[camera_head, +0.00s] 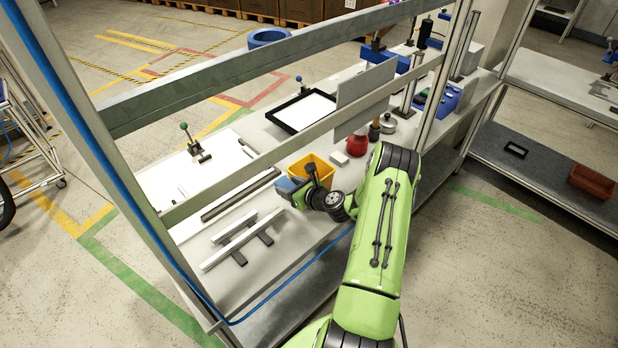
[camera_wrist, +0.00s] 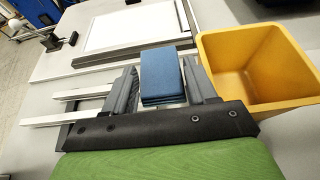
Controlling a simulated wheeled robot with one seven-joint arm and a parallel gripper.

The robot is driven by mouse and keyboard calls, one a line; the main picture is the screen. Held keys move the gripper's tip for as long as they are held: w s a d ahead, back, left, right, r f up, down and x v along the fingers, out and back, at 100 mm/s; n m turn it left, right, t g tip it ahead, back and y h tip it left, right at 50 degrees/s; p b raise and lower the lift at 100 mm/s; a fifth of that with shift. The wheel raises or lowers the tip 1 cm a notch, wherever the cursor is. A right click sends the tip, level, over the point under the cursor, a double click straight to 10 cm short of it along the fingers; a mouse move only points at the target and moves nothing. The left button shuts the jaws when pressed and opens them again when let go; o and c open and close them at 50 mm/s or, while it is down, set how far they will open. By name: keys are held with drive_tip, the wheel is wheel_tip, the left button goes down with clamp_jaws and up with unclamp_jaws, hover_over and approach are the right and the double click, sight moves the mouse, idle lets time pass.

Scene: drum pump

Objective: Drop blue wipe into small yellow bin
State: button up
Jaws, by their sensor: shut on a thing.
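The blue wipe (camera_wrist: 162,75) is a folded blue block held between the two grey fingers of my gripper (camera_wrist: 163,90) in the wrist view. In the head view the wipe (camera_head: 286,184) shows as a small blue patch at the end of my arm. The small yellow bin (camera_wrist: 250,70) stands just right of my gripper in the wrist view, with its open top and inside in sight. In the head view the bin (camera_head: 312,168) is right behind my gripper, which partly hides it. The wipe is beside the bin, not over its opening.
The bench (camera_head: 290,250) holds pale bars (camera_head: 240,240), a black-framed tray (camera_head: 302,110), a red container (camera_head: 357,144) and a small white block (camera_head: 339,158). Metal frame rails (camera_head: 235,80) cross above the bench. A blue box (camera_head: 440,98) stands farther right.

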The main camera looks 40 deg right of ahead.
drive_tip(key=w+d+r+m+h, duration=0.2)
drive_tip(key=d+r+m+h, duration=0.15)
drive_tip(key=d+r, duration=0.4)
wheel_tip(320, 180, down, 8)
drive_tip(key=d+b, duration=0.1)
drive_tip(key=b, duration=0.2)
drive_tip(key=shift+s+d+r, duration=0.2)
drive_tip(key=shift+d, duration=0.2)
drive_tip(key=o, duration=1.1)
drive_tip(key=b+v, duration=0.2)
drive_tip(key=v, duration=1.3)
drive_tip(key=shift+s+a+r, duration=0.2)
drive_tip(key=shift+a+r, duration=0.05)
drive_tip(key=shift+r, duration=0.2)
drive_tip(key=shift+f+g, duration=0.1)
drive_tip(key=shift+g, duration=0.2)
